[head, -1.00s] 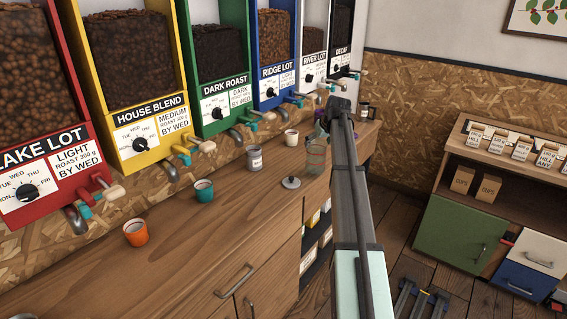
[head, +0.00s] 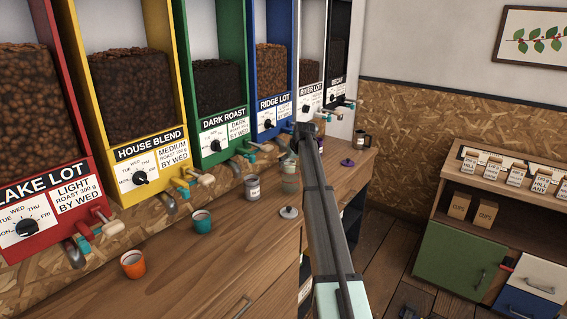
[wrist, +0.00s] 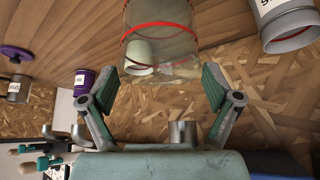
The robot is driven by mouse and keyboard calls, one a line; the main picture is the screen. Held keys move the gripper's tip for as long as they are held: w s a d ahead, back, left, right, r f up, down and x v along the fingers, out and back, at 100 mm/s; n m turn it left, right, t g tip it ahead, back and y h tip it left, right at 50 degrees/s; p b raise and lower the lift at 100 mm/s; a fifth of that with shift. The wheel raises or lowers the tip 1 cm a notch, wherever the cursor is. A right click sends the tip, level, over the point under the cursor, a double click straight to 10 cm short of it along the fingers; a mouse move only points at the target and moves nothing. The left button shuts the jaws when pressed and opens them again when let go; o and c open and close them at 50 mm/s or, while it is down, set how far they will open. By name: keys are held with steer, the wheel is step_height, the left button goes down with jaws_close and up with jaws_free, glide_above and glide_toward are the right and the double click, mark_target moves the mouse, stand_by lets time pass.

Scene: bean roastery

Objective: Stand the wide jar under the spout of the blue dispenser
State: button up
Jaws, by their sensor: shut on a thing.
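The wide jar is clear glass with a red band (wrist: 165,62). It is upright between the fingers of my gripper (wrist: 157,95), which is shut on it. In the head view the jar (head: 289,184) looks greenish, below and slightly right of the blue RIDGE LOT dispenser's (head: 270,105) spout area. My gripper in the head view is largely hidden behind my arm. I cannot tell whether the jar touches the counter. A white cup (wrist: 139,52) shows through or behind the jar in the wrist view.
A labelled canister (head: 252,187) and a pale lid (head: 289,212) are left of and in front of the jar. A teal cup (head: 201,221) and an orange cup (head: 133,264) stand further left.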

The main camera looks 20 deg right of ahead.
steer(key=w, duration=0.1)
steer(key=w+a+f+p, duration=0.1)
steer(key=w+a, duration=0.1)
steer(key=shift+w+a+f+p, duration=0.1)
steer(key=shift+w+f+p, duration=0.15)
steer(key=shift+w+p, duration=0.15)
steer(key=shift+f, duration=0.1)
steer(key=o, duration=1.4)
steer(key=b+v, duration=0.2)
steer(key=v, duration=1)
steer(key=shift+b, duration=0.3)
